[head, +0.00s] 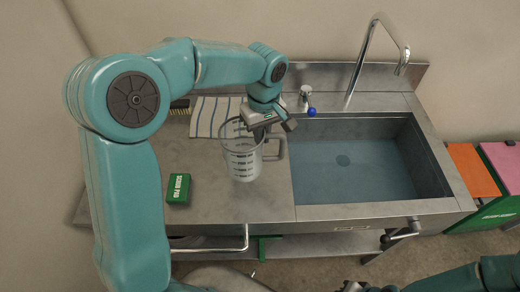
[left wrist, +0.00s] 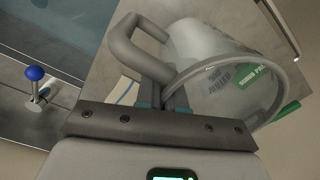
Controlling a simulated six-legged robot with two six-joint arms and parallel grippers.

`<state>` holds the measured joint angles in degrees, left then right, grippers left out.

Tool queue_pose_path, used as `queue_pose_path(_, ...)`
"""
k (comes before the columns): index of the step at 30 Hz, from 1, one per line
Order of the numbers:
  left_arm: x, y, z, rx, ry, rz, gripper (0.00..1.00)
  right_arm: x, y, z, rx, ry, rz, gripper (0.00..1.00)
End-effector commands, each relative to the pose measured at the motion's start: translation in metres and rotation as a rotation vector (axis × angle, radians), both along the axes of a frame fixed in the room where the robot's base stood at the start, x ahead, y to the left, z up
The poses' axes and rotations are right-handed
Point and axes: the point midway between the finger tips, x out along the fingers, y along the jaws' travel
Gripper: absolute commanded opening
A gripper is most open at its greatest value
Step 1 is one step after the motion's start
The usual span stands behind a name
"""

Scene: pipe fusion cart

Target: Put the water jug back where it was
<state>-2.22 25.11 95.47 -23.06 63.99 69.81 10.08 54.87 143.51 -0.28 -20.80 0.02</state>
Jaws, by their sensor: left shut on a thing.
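The water jug (head: 240,160) is clear with dark markings and a grey handle (head: 279,148). It looks upright over the steel counter left of the sink; I cannot tell whether its base touches the counter. My left gripper (head: 266,130) is shut on the jug near the top of the handle, by the rim. In the left wrist view the jug (left wrist: 205,45) and its handle (left wrist: 132,48) show beyond the fingers (left wrist: 176,97). At the bottom right of the head view, part of my right gripper (head: 358,286) seems to show; its jaws are unclear.
A sink basin (head: 345,160) with water is right of the jug, with a tap (head: 365,55) and a blue-knobbed valve (head: 309,105) behind. A striped towel (head: 212,115), a brush (head: 180,107) and a green scrub pad box (head: 178,189) lie on the counter (head: 225,205).

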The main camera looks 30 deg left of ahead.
Motion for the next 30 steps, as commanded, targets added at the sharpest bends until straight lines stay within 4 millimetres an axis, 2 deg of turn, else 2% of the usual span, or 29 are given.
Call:
queue_pose_path(13, -0.002, 0.002, -0.059, -0.001, 0.002, 0.001, 0.00, 0.000, 0.000, 0.007, 0.000, 0.000, 0.000, 0.00)
queue_pose_path(26, -0.001, 0.002, -0.069, -0.001, -0.001, 0.001, 0.00, 0.000, 0.000, 0.002, 0.000, 0.000, 0.000, 0.00)
queue_pose_path(29, -0.001, 0.002, -0.067, -0.001, -0.001, 0.001, 0.31, 0.000, 0.000, 0.003, 0.000, 0.000, 0.000, 0.00)
queue_pose_path(30, -0.001, 0.002, -0.067, -0.001, -0.001, 0.001, 0.33, 0.000, 0.000, 0.003, 0.000, 0.000, 0.000, 0.00)
